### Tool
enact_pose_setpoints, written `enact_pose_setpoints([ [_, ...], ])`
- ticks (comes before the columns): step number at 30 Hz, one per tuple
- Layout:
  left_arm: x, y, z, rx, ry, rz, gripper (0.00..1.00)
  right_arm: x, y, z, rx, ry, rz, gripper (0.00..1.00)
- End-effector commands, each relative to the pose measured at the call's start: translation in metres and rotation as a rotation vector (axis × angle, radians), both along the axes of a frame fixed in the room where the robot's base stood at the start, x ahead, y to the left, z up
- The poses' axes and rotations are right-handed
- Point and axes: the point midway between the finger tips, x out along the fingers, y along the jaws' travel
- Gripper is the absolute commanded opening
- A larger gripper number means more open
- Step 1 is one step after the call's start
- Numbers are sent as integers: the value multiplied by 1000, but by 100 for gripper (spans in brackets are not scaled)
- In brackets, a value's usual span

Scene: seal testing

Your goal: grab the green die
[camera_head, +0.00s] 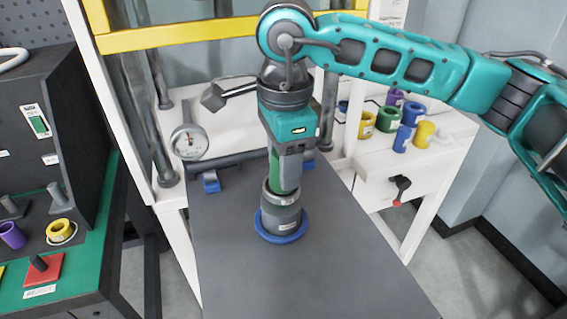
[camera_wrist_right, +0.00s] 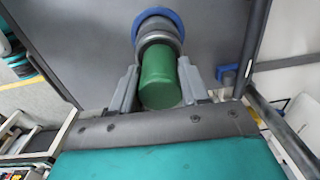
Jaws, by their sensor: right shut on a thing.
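The green die (camera_head: 275,172) is an upright green cylinder. It also shows in the right wrist view (camera_wrist_right: 160,80), where its round top end faces the camera. My right gripper (camera_head: 287,180) points down at it and is shut on it, with one grey finger on each side in the right wrist view (camera_wrist_right: 157,88). The die's lower end meets a grey cylindrical holder (camera_head: 282,212) with a blue ring base (camera_head: 281,232) on the dark table. I cannot tell how deep the die sits in the holder. My left gripper is not in view.
Several blue, yellow, green and purple cylinders (camera_head: 425,134) stand on a white surface at the right. A round dial gauge (camera_head: 189,142) stands at the left behind the dark table (camera_head: 330,275). A yellow-barred frame (camera_head: 180,35) rises behind. The table's front is clear.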

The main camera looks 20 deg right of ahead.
Motion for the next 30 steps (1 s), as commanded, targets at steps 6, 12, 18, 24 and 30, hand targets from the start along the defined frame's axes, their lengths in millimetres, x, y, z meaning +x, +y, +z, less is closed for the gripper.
enact_pose_setpoints([
  [6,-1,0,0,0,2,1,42,0,0,0,0,-1,0,1],
  [12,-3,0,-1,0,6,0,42,0,0,1,1,-2,0,1],
  [18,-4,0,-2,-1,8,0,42,1,1,10,3,-4,0,1],
  [24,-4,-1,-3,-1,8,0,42,1,1,39,2,-7,0,1],
  [30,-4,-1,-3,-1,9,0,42,1,1,91,3,-8,0,1],
])
